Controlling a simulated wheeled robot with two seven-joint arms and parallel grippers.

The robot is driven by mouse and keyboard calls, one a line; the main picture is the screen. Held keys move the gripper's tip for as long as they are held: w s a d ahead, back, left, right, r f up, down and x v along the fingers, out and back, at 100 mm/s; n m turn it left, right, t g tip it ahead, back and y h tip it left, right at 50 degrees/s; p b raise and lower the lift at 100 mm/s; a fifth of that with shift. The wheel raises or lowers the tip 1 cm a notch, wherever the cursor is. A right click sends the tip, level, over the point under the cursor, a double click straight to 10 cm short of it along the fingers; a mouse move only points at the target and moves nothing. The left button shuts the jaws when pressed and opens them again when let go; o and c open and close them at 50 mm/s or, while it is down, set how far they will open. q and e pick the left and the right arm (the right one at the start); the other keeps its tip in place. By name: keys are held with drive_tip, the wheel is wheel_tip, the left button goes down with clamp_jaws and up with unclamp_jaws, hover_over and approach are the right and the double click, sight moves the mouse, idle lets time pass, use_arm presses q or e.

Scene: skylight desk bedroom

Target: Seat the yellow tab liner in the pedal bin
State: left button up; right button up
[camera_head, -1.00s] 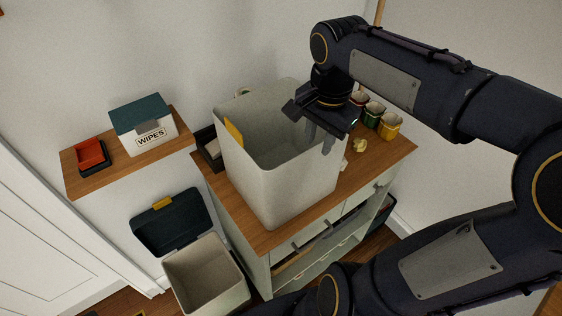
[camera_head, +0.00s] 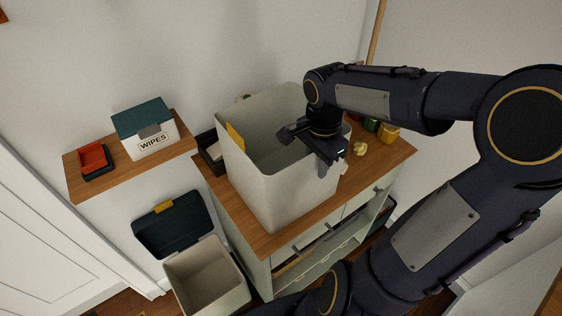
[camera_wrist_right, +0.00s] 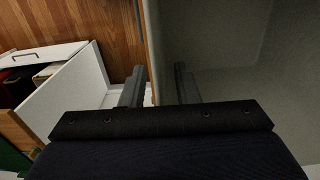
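The liner (camera_head: 262,196) is a tall pale grey open box with a yellow tab (camera_head: 235,137) on its left rim. It stands upright on the cabinet. The pedal bin (camera_head: 207,277) stands on the floor at lower left, its dark lid (camera_head: 172,226) raised and its inside looking empty. My right gripper (camera_head: 322,160) points down at the liner's right rim. In the right wrist view, the open fingers (camera_wrist_right: 159,86) stand either side of the liner's wall (camera_wrist_right: 151,45), with gaps showing. My left gripper is out of view.
The wooden cabinet top (camera_head: 248,232) carries several coloured tins (camera_head: 388,133) and a crumpled yellow piece (camera_head: 360,149) right of the liner. A wall shelf (camera_head: 85,187) holds a wipes box (camera_head: 150,140) and a red-and-black tray (camera_head: 95,160). A cabinet drawer is open.

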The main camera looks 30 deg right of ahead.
clamp_jaws()
drive_tip(key=shift+r, duration=0.1)
idle(0.3)
